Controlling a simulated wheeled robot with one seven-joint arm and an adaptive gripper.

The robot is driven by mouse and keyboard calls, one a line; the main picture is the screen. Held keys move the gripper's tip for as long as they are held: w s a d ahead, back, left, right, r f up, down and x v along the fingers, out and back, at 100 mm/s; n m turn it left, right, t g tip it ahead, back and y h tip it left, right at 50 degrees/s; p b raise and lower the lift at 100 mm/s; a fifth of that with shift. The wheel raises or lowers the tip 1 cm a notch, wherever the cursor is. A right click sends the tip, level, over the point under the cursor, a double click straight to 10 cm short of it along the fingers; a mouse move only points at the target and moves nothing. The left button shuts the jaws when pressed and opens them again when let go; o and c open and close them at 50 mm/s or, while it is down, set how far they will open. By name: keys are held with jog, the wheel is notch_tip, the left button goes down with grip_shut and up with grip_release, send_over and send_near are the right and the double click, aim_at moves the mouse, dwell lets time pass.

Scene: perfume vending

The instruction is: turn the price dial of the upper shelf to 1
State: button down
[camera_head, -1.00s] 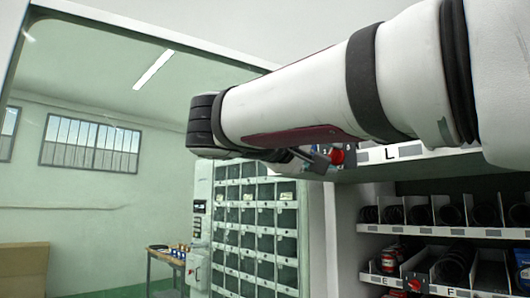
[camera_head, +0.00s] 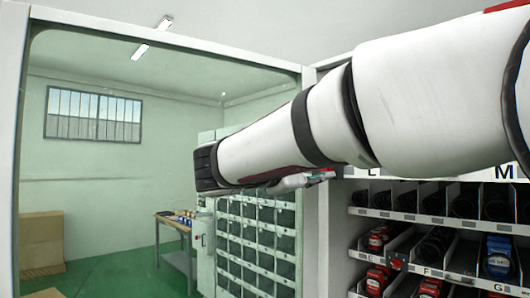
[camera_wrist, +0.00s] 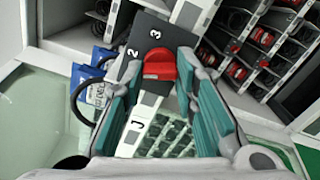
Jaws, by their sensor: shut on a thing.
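The red price dial (camera_wrist: 160,66) sits on a dark plate (camera_wrist: 146,32) marked 2 and 3 in the wrist view. The 1 is not visible, and I cannot tell which number the knob points to. My gripper (camera_wrist: 160,74) has its teal fingers on either side of the red knob, shut on it. In the head view my gripper (camera_head: 298,182) is at the left end of the upper shelf edge, mostly below my arm. Only a little red of the dial shows there.
A label strip marked J (camera_wrist: 137,126) runs beside the dial. Blue packages (camera_wrist: 97,90) lie left of it. A lower shelf (camera_head: 440,216) with coils, cans and another red dial (camera_head: 396,264) stands below.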

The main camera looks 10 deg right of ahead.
jog(key=shift+f+n+p, duration=0.1)
jog(key=shift+n+p, duration=2.9)
jog(key=shift+n, duration=0.8)
jog(key=c, duration=1.3)
grip_release()
jog(key=v, duration=1.2)
